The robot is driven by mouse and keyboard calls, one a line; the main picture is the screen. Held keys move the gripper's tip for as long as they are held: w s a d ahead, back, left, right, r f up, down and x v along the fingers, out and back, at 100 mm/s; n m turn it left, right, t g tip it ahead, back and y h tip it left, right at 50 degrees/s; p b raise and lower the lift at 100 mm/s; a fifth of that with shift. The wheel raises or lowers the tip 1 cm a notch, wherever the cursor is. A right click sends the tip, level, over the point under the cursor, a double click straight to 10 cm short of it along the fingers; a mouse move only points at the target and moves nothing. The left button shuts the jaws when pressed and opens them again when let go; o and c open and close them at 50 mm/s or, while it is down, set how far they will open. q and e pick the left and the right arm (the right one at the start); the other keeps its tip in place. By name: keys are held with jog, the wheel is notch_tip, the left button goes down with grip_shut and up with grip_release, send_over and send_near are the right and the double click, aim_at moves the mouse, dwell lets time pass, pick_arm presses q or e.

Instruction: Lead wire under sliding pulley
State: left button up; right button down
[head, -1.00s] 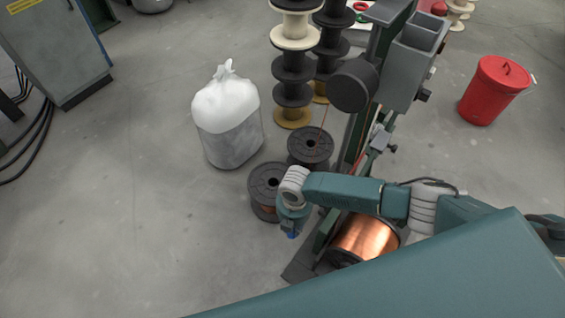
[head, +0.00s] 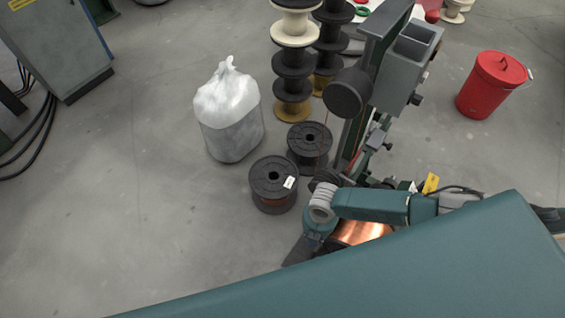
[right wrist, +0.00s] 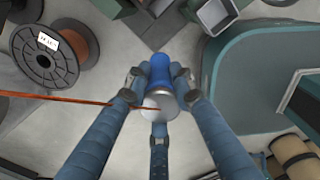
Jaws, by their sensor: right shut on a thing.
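My right gripper (right wrist: 160,96) has its fingers shut around a blue and silver cylindrical piece (right wrist: 160,76) in the right wrist view. A copper wire (right wrist: 70,99) runs from the left edge to this piece. In the head view my right arm comes in from the right and its fingers are hidden. The machine's upright column (head: 384,40) carries a large dark round wheel (head: 348,92). A smaller dark disc (head: 325,178) shows low down beside my wrist; I cannot tell whether it is the sliding pulley. My left gripper is not in view.
A labelled dark spool (head: 272,190) and another spool (head: 309,147) stand left of the column. A copper-wound spool (head: 360,232) lies partly behind my arm. A white-topped bag bin (head: 229,112), stacked spools (head: 293,70) and a red bucket (head: 491,85) stand around.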

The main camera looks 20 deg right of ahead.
jog(key=shift+s+d+p, duration=0.35)
jog(key=shift+s+d, duration=0.3)
jog(key=shift+s, duration=0.15)
jog(key=shift+s+d+p, duration=0.35)
jog(key=shift+s+d, duration=0.25)
jog(key=shift+s, duration=0.2)
